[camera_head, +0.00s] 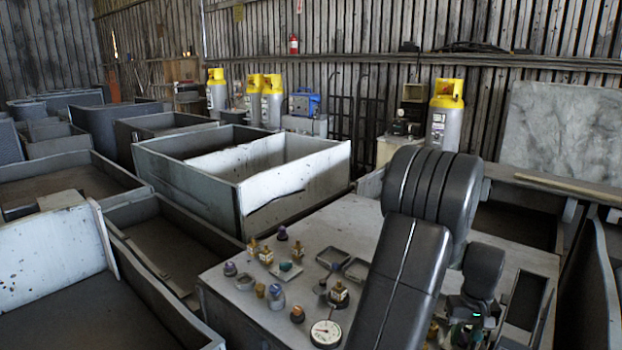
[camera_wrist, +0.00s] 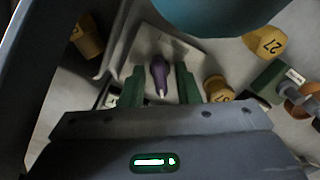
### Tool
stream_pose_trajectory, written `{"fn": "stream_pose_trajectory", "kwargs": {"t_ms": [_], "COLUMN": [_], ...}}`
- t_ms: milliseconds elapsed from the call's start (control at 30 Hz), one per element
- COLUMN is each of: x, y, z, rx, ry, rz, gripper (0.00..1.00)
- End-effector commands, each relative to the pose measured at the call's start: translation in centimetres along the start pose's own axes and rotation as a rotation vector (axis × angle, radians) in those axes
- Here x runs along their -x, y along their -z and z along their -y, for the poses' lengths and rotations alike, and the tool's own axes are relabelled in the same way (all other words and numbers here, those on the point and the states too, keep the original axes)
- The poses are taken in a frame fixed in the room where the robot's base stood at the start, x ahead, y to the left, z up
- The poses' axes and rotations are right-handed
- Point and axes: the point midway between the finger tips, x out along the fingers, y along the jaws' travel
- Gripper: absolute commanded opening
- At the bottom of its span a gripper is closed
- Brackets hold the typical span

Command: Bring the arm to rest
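My gripper (camera_wrist: 160,80) shows in the wrist view with its two green fingers apart. A small purple piece with a pale pointed tip (camera_wrist: 160,76) appears between the fingers, with gaps on both sides. It seems to be over a pale square plate, and I cannot tell its height relative to the fingers. In the head view my dark arm is bent over the right part of the grey worktable (camera_head: 330,222). My gripper (camera_head: 464,335) is low over that table at the right, small and partly hidden there.
The worktable holds a dial gauge (camera_head: 326,333), small trays (camera_head: 333,258) and several knobs and brass fittings. Yellow numbered parts (camera_wrist: 264,41) lie close around my gripper in the wrist view. A large teal shape (camera_wrist: 215,12) is at its top. Open grey bins (camera_head: 245,175) stand left.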

Motion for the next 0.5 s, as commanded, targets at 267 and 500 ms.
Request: {"fn": "stream_pose_trajectory", "kwargs": {"t_ms": [267, 500], "x": [0.36, 0.37], "y": [0.05, 0.05], "z": [-0.03, -0.03], "rx": [-0.226, -0.421], "ry": [-0.001, -0.001], "rz": [-0.002, -0.002], "gripper": [0.29, 0.29]}}
